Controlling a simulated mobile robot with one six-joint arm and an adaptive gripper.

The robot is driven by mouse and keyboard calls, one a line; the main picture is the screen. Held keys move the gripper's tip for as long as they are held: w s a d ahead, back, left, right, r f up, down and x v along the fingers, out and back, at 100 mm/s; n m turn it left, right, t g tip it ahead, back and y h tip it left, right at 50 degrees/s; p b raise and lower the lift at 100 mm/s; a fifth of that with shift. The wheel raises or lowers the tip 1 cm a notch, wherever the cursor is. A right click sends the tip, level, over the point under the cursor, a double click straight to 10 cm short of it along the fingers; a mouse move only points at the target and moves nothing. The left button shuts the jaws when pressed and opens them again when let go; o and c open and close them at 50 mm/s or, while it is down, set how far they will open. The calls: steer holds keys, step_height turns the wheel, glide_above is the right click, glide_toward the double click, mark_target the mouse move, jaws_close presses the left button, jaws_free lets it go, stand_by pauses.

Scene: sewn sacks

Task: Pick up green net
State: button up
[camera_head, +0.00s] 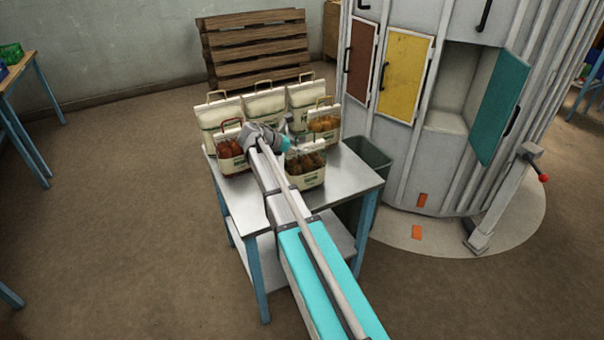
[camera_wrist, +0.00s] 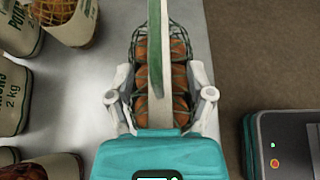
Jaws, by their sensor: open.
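The green net (camera_wrist: 180,78) is a mesh sack with brown-orange round contents and a green and pale handle strap (camera_wrist: 155,40). In the wrist view it sits upright between the spread fingers of my gripper (camera_wrist: 163,92). The fingers are open on either side of it, and I cannot tell whether they touch it. In the head view the green net (camera_head: 306,166) stands at the front right of the sacks, and my gripper (camera_head: 285,143) is over its upper left side. My arm hides part of it there.
An orange net (camera_head: 324,124) stands behind, a red net (camera_head: 230,155) stands to the left, and several pale sacks (camera_head: 263,104) line the back of the metal table (camera_head: 348,178). A dark bin (camera_head: 368,152) stands beside the table's right edge. The table's front right is bare.

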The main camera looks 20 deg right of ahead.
steer(key=shift+d+f, duration=0.35)
steer(key=shift+d, duration=0.3)
jaws_close()
